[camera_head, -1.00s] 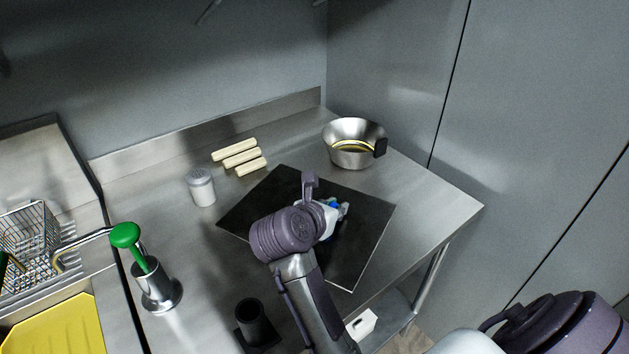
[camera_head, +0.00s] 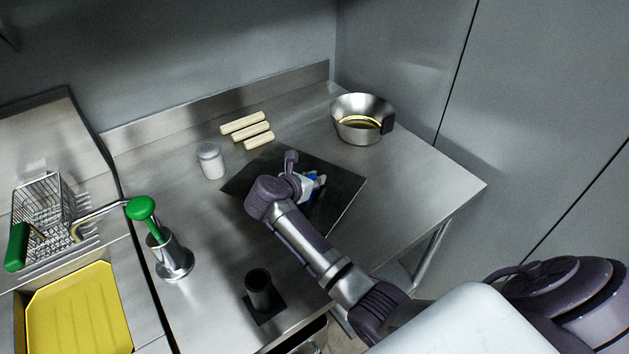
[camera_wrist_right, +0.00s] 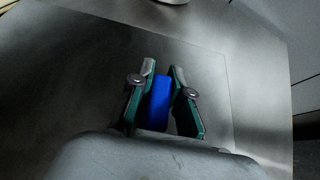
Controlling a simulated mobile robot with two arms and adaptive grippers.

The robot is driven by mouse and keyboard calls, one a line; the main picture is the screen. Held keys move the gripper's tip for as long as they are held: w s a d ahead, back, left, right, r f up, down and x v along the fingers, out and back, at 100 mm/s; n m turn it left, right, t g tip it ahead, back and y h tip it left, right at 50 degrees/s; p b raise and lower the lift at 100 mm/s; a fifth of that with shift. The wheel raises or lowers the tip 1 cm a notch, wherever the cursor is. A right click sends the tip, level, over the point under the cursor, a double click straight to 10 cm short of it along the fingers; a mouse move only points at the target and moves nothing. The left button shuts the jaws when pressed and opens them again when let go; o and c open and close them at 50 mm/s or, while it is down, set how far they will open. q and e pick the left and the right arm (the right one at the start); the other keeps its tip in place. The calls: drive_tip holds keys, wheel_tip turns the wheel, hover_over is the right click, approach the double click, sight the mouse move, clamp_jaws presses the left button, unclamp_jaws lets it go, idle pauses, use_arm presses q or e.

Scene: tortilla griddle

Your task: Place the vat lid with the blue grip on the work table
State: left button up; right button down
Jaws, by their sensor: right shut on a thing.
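The vat lid is a dark, flat, square plate (camera_head: 345,192) with a blue grip (camera_head: 321,180) near its middle. It is level, over the middle of the steel work table (camera_head: 420,180); I cannot tell whether it touches the top. My right gripper (camera_head: 312,187) is above the lid and shut on the blue grip. In the right wrist view, the two fingers (camera_wrist_right: 161,92) stand on either side of the blue grip (camera_wrist_right: 160,102), with the dark lid (camera_wrist_right: 208,75) below. The arm hides part of the lid. My left gripper is out of view.
Behind the lid are a metal bowl (camera_head: 362,107), pale rolls (camera_head: 245,125) and a shaker (camera_head: 211,161). A dark cup (camera_head: 260,290) stands at the front. A green-topped press (camera_head: 172,258), wire basket (camera_head: 42,205) and yellow tray (camera_head: 80,315) are left. The table's right end is clear.

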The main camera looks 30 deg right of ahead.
drive_tip(key=shift+d+f, duration=0.15)
drive_tip(key=shift+f, duration=0.65)
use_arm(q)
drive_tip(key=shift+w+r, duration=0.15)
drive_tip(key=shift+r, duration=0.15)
use_arm(e)
drive_tip(key=shift+w, duration=0.1)
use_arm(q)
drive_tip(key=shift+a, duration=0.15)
use_arm(e)
drive_tip(key=shift+f, duration=0.2)
drive_tip(key=c, duration=1.1)
unclamp_jaws()
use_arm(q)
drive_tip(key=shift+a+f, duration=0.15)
use_arm(e)
drive_tip(key=shift+r, duration=0.1)
